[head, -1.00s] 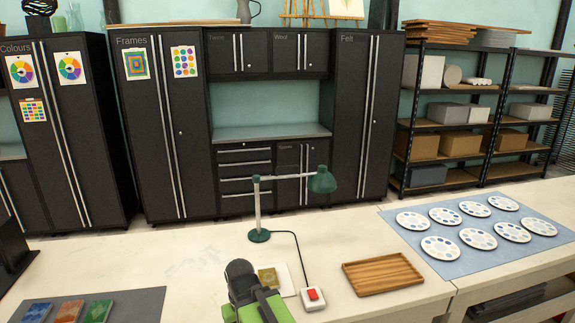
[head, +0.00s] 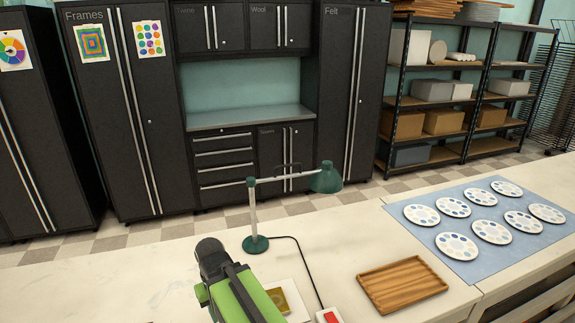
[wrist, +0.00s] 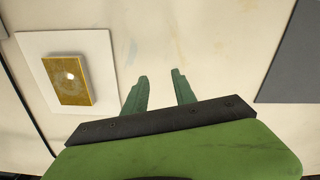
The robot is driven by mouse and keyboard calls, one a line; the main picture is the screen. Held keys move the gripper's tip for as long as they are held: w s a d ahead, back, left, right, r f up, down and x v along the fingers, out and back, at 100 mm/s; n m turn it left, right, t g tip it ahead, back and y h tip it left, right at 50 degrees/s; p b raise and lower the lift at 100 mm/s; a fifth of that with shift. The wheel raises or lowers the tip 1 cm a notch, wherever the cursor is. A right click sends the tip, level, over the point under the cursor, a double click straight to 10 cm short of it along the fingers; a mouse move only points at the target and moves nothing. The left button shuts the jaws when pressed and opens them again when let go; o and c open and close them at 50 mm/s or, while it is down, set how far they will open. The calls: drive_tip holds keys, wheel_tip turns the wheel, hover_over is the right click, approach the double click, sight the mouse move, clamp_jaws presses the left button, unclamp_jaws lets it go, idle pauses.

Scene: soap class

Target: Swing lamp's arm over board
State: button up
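The lamp has a dark green base (head: 256,244), an upright post and a silver arm (head: 285,178) reaching right to a green shade (head: 327,178). It stands on the pale table behind a white board (head: 296,301). A gold block lies on the board, which also shows at left in the wrist view (wrist: 34,55). The shade is to the right of the board, not above it. My gripper (wrist: 161,86) has two green fingers, apart and empty, above bare table beside the board. In the head view my green arm partly covers the board, and the fingertips are hidden.
A ribbed wooden tray (head: 402,284) lies right of the board. Several round palettes rest on a blue mat (head: 470,265) farther right. A cable runs from the lamp to a red switch (head: 328,316). The table left of the lamp is clear. A grey mat (wrist: 292,60) shows in the wrist view.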

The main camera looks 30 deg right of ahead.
drive_tip(key=shift+w+d+r, duration=0.15)
drive_tip(key=shift+w, duration=0.1)
drive_tip(key=w+d+r+m+t+y+p, duration=0.3)
drive_tip(key=w+d+r+m+y+p, duration=0.1)
drive_tip(key=w+d+r, duration=0.15)
drive_tip(key=m+t+h+p, duration=0.2)
drive_tip(key=m+t+p, duration=0.5)
drive_tip(key=m+t, duration=0.6)
approach(289, 166)
drive_tip(key=shift+y, duration=0.3)
drive_tip(key=b+x, duration=0.3)
drive_tip(key=x, duration=0.7)
drive_tip(key=shift+w+d+f, duration=0.15)
drive_tip(key=shift+w, duration=0.15)
